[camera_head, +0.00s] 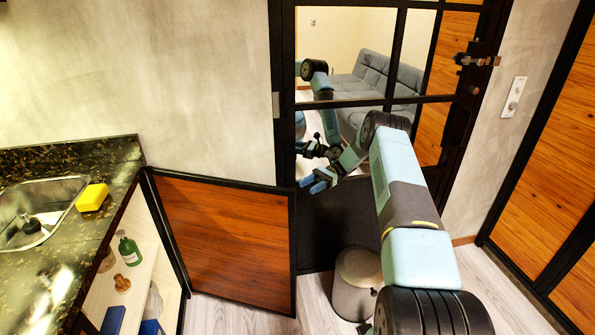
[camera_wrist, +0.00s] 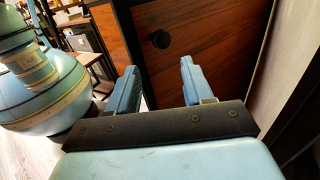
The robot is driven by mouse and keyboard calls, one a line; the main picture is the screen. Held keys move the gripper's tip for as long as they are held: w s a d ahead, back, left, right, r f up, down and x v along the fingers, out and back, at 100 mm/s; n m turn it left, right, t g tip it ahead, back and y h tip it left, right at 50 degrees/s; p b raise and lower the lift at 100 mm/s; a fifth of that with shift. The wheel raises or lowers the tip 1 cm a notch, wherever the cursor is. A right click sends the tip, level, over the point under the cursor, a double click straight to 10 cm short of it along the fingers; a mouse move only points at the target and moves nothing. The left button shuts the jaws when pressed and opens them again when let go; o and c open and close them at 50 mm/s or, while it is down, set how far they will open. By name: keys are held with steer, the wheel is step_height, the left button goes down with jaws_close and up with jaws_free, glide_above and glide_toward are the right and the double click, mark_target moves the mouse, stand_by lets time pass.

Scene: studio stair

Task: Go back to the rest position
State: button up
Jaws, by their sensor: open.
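My gripper (camera_head: 318,180) is at the end of my arm, in front of the dark-framed glass door (camera_head: 340,101) in the head view. In the wrist view my gripper (camera_wrist: 158,72) has its two light blue fingers spread apart, with nothing between them. Beyond the fingertips is a wooden panel (camera_wrist: 225,60) with a dark round knob (camera_wrist: 160,39). The gripper looks apart from the panel.
A wooden cabinet door (camera_head: 225,235) stands swung open left of my arm. The shelf inside holds a green bottle (camera_head: 129,251). A yellow sponge (camera_head: 92,197) lies beside the sink (camera_head: 50,197). A cylindrical bin (camera_head: 357,285) stands on the floor near my arm.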

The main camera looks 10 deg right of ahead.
steer(key=s+a+r+n+t+h, duration=0.1)
steer(key=s+a+r+h, duration=0.15)
steer(key=r, duration=0.65)
steer(key=s+a+r+n+t+h, duration=0.1)
steer(key=r+n+h, duration=0.15)
steer(key=r, duration=0.65)
steer(key=s+a+r+n+t+h, duration=0.25)
steer(key=s+r+h, duration=0.25)
steer(key=s+r, duration=0.75)
steer(key=s+d+r+n+t+h, duration=0.25)
steer(key=s+r+t, duration=0.25)
steer(key=s+r, duration=0.7)
steer(key=s+d+f+n+t+h, duration=0.1)
steer(key=s+t, duration=0.1)
steer(key=s, duration=0.6)
steer(key=s+d+f+n+t+h, duration=0.1)
steer(key=s+n+t+h, duration=0.1)
steer(key=s, duration=0.7)
steer(key=shift+s+f+t, duration=0.15)
steer(key=shift+s+t, duration=0.15)
steer(key=shift+t, duration=0.35)
steer(key=shift+o, duration=0.2)
